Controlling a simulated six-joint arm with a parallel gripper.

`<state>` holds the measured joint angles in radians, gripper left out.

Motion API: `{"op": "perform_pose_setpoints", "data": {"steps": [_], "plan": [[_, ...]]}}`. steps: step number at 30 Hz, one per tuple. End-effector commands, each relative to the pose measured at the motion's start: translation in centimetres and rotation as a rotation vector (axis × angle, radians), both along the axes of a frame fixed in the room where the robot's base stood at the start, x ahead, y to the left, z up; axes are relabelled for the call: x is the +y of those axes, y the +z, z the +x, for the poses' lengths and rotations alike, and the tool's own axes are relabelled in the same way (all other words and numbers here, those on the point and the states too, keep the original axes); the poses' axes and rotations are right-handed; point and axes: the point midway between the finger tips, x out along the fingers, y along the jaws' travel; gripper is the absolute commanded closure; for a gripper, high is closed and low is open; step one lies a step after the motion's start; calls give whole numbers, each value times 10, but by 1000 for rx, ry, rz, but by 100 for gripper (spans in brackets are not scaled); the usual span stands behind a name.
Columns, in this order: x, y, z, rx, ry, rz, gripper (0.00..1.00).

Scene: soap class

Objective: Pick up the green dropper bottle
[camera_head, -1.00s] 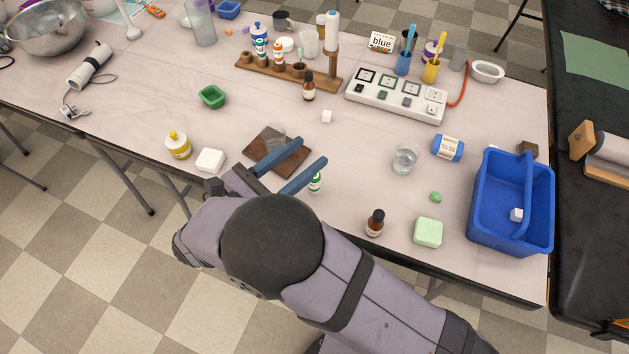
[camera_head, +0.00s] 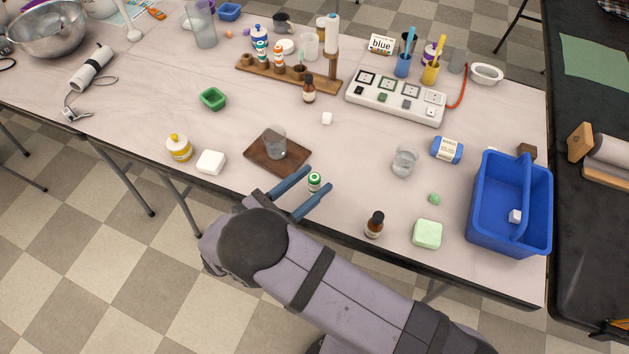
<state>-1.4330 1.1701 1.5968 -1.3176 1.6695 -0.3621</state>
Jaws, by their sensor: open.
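The green dropper bottle (camera_head: 314,182) is a small white bottle with a green band and pale top. It stands near the front edge of the table, just right of the brown board. My gripper (camera_head: 319,178) is open, with one blue finger to the left of the bottle and the other to its right. The bottle shows between the fingertips. I cannot tell whether either finger touches it. Its lower part is partly hidden.
A brown board (camera_head: 262,162) with a glass beaker (camera_head: 274,142) lies just behind the left finger. A brown bottle (camera_head: 375,225) and a green soap block (camera_head: 428,234) stand to the right. A blue caddy (camera_head: 483,235) is at far right. The table between bottle and beaker (camera_head: 404,160) is clear.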

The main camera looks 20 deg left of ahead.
Motion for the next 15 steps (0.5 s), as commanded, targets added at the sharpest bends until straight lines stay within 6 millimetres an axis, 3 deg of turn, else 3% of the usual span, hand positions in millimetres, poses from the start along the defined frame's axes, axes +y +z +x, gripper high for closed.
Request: {"op": "perform_pose_setpoints", "data": {"steps": [7,15], "plan": [[-4,2,7,1,-1,-1,56],[-19,7,37,2,-3,-1,56]]}}
